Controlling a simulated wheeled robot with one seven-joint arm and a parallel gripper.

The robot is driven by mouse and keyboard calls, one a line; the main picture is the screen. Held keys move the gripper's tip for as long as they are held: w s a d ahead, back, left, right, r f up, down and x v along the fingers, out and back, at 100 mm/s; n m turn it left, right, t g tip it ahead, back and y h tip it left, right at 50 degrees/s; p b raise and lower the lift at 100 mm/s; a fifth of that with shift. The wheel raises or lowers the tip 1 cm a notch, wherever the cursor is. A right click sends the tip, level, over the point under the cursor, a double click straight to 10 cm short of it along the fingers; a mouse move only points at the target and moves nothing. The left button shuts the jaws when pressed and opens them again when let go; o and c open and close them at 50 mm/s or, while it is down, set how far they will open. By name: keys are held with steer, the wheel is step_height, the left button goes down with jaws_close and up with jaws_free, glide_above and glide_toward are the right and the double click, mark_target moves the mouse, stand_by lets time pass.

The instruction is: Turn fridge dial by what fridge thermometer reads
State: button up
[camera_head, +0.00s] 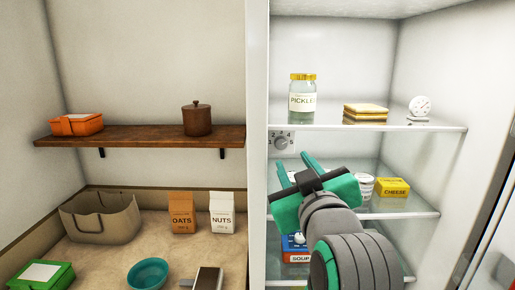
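The fridge dial (281,142) is a small grey panel with a round knob and numbers around it, on the fridge's left inner wall just below the top shelf. Its setting is too small to tell. The fridge thermometer (420,106) is a white round gauge standing at the right of the top shelf. Its reading is too small to make out. My gripper (296,169), with teal fingers, is in front of the fridge, just below the dial in the picture. Its fingers are apart with nothing visible between them. I cannot tell its depth from the dial.
The top fridge shelf (390,126) holds a pickle jar (302,100) and a sandwich (365,112). Lower are a white cup (364,186), a cheese box (394,187) and a soup box (296,254), partly hidden by my arm. Left of the fridge are a wooden shelf (140,136) and a cluttered counter.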

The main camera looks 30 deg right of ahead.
mark_target(281, 144)
steer(key=x, duration=1.1)
steer(key=shift+w+a+f, duration=0.1)
steer(key=shift+a, duration=0.1)
steer(key=c, duration=0.8)
